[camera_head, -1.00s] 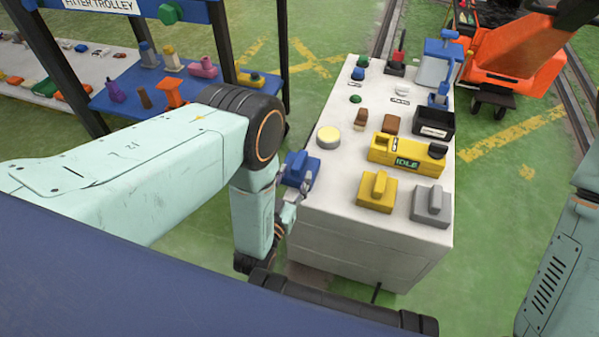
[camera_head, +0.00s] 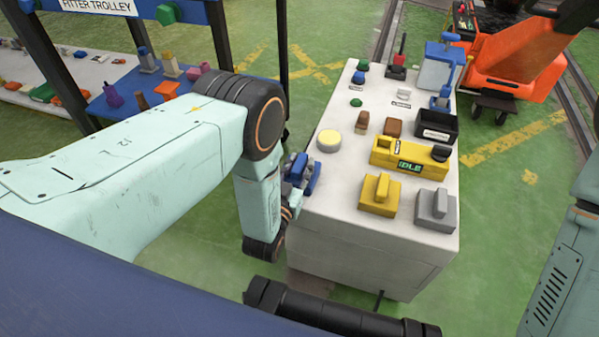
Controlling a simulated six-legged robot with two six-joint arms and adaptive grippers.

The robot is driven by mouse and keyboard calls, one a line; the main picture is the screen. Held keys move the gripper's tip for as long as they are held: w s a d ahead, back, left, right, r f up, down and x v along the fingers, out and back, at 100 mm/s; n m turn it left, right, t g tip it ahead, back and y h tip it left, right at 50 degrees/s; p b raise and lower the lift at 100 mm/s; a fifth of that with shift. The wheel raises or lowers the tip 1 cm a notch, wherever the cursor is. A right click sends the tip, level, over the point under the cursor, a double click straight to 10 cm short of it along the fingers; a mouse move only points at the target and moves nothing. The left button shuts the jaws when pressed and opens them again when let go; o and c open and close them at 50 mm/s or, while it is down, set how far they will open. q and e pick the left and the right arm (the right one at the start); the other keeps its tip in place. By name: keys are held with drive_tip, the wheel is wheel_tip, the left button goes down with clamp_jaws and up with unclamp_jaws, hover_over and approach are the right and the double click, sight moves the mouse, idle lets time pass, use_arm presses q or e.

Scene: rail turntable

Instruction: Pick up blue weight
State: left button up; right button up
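The blue weight (camera_head: 313,177) is at the near left edge of the white cabinet top, partly hidden by my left gripper. It looks tilted, with its flat side turned toward the right. My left gripper (camera_head: 297,170) is at the blue weight and appears shut on its handle; the fingertips are small and partly hidden. I cannot tell whether the weight is clear of the cabinet. A yellow weight (camera_head: 378,195) and a grey weight (camera_head: 435,210) stand on the cabinet to the right. My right gripper is out of view; only part of the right arm shows at the right edge.
The white cabinet (camera_head: 360,250) also carries a yellow box reading IDLE (camera_head: 410,160), a round pale yellow button (camera_head: 328,140), a black bin (camera_head: 436,125) and small knobs. A fitter trolley (camera_head: 125,92) stands at the back left. An orange cart (camera_head: 510,65) is at the back right.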

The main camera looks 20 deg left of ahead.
use_arm(q)
clamp_jaws()
idle(0.3)
drive_tip(key=shift+w+r, duration=0.1)
drive_tip(key=shift+r, duration=0.15)
